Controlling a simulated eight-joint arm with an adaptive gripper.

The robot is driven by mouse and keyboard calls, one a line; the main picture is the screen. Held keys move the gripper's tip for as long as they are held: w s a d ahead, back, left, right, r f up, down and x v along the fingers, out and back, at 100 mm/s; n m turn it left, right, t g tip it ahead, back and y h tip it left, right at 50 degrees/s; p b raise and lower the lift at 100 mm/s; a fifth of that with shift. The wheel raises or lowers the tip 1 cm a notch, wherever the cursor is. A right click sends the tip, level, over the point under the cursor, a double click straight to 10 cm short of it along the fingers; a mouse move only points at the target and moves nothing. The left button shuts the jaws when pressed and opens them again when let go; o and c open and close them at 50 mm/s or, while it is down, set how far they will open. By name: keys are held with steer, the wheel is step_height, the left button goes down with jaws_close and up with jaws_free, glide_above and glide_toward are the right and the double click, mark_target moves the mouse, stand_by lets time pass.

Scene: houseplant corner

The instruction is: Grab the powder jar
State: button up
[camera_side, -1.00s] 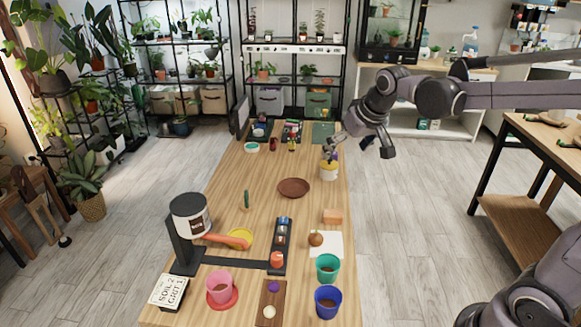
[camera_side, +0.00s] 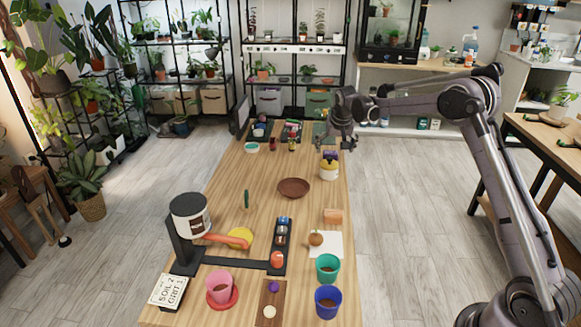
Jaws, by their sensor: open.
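A small cream and yellow jar (camera_side: 329,171) with a dark purple top stands upright toward the far right of the table. It looks like the powder jar, but I cannot read a label. My gripper (camera_side: 338,143) is open, its fingers pointing down. In the picture it appears just above the jar, apart from it, near the table's far right edge. The depth between them is hard to judge from this one view.
A brown dish (camera_side: 293,188) lies in front of the jar. A green mat (camera_side: 323,131) and small items lie behind it. Pots, a black stand with a white container (camera_side: 190,216) and blocks fill the near half. Bare wood surrounds the jar.

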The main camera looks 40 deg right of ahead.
mark_target(330, 161)
steer(key=x, duration=0.5)
steer(key=shift+w+d+f, duration=0.1)
steer(key=shift+w+f, duration=0.05)
steer(key=shift+f, duration=0.15)
steer(key=shift+w+x, duration=0.15)
steer(key=shift+x, duration=1.15)
steer(key=shift+w+x, duration=0.15)
steer(key=shift+x, duration=1.1)
steer(key=shift+r, duration=0.1)
steer(key=shift+c, duration=0.3)
steer(key=c, duration=1.5)
